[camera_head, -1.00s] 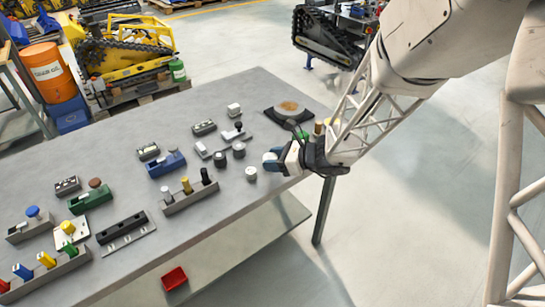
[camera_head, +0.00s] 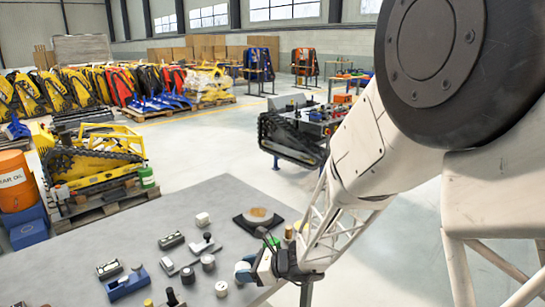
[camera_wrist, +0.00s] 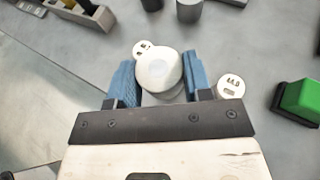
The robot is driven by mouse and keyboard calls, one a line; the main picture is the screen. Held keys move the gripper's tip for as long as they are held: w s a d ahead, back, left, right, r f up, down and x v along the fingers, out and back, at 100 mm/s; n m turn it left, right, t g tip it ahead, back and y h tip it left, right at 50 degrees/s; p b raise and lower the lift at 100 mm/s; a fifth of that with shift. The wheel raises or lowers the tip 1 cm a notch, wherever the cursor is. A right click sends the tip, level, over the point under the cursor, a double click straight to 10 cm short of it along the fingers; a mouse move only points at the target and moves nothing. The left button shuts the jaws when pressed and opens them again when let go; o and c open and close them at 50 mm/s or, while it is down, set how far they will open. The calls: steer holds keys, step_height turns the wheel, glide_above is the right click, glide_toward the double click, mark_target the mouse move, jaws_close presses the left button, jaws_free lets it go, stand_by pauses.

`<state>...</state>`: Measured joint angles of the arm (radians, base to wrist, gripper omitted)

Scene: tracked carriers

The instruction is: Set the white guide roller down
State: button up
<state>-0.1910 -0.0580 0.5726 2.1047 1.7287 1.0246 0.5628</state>
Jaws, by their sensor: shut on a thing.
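The white guide roller (camera_wrist: 158,72) is between the two blue fingers of my gripper (camera_wrist: 155,82) in the wrist view, which are shut on it. Its pale rounded top faces the camera, and its lower part is partly hidden by the gripper. In the head view my gripper (camera_head: 256,270) is low at the right edge of the grey table (camera_head: 110,250); the roller is hard to make out there. I cannot tell whether its underside touches the table. A small white marked piece (camera_wrist: 142,48) shows just beyond the roller, and another (camera_wrist: 231,86) lies right of the right finger.
A green block (camera_wrist: 300,98) lies to the right in the wrist view. A black square pad (camera_head: 243,221) with a tan-topped disc stands behind my gripper. Bare tabletop separates several of these pieces.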

steer(key=w+d+r+m+t+h, duration=0.25)
steer(key=w+d+m+t, duration=0.2)
steer(key=w, duration=0.55)
steer(key=w+d+r+m+t+h, duration=0.25)
steer(key=w+d, duration=0.35)
steer(key=w, duration=0.4)
steer(key=w+d+r+m+t+h, duration=0.1)
steer(key=w+d+r+m+h, duration=0.3)
steer(key=d, duration=0.4)
steer(key=w+d+r+m+t+h, duration=0.2)
steer(key=w+d+r+m+h, duration=0.2)
steer(key=d, duration=0.3)
steer(key=shift+w+d+r+t, duration=0.2)
steer(key=shift+d+r+t, duration=0.1)
steer(key=shift+d+r, duration=0.15)
steer(key=shift+a, duration=0.15)
